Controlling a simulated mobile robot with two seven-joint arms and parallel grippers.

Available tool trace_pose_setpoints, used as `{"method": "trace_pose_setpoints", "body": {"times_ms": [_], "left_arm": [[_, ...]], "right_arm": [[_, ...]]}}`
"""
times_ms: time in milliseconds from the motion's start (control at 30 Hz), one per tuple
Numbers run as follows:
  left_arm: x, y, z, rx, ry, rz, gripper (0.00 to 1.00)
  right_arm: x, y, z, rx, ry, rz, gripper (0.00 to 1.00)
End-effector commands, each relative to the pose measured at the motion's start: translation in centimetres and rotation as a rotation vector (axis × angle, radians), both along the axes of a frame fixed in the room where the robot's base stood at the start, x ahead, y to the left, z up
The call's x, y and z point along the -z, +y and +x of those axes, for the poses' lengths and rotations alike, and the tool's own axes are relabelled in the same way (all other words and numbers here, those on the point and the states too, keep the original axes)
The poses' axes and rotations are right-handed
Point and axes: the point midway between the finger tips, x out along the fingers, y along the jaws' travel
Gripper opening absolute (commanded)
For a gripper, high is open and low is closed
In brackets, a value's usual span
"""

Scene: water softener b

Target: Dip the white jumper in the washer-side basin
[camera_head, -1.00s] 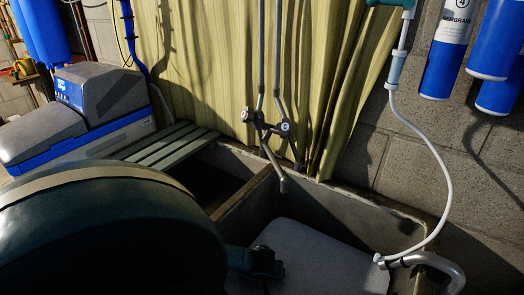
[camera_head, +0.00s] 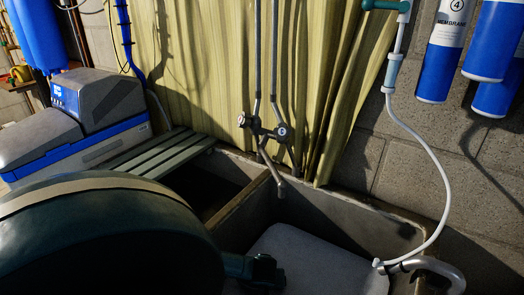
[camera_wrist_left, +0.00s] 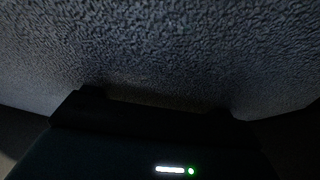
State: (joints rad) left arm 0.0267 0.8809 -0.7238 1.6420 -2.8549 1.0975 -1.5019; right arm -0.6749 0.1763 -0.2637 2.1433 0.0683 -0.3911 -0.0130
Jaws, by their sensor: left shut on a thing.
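A pale grey-white, slab-like textured cloth, which I take for the white jumper (camera_head: 318,262), lies across the right basin in the head view. Its near part is cut off by the frame. My left gripper (camera_head: 266,272) is at its left edge, shut on it. In the left wrist view the cloth's nubbly surface (camera_wrist_left: 160,50) fills the top, right against the dark gripper body. The double stone sink has a right basin (camera_head: 345,215) and a darker left basin (camera_head: 205,185), split by a divider (camera_head: 240,203). I cannot tell which is washer-side. My right gripper is out of view.
Tap pipes (camera_head: 265,130) hang over the divider. A slatted board (camera_head: 160,152) lies at the left basin's far left. A grey-blue softener unit (camera_head: 75,115) stands left. A white hose (camera_head: 440,180) drops along the right side to a grey curved pipe (camera_head: 440,270).

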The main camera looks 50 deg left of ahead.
Motion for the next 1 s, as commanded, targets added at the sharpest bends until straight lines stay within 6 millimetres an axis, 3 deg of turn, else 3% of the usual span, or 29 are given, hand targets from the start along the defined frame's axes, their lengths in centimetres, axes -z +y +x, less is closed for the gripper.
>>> {"method": "trace_pose_setpoints", "body": {"times_ms": [400, 1000], "left_arm": [[0.0, 1.0, -0.3, 0.001, 0.000, 0.000, 0.56], [0.0, -0.1, 0.0, 0.001, -0.001, -0.001, 0.56]], "right_arm": [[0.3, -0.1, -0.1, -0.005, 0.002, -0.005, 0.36], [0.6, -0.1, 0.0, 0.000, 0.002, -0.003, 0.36]]}}
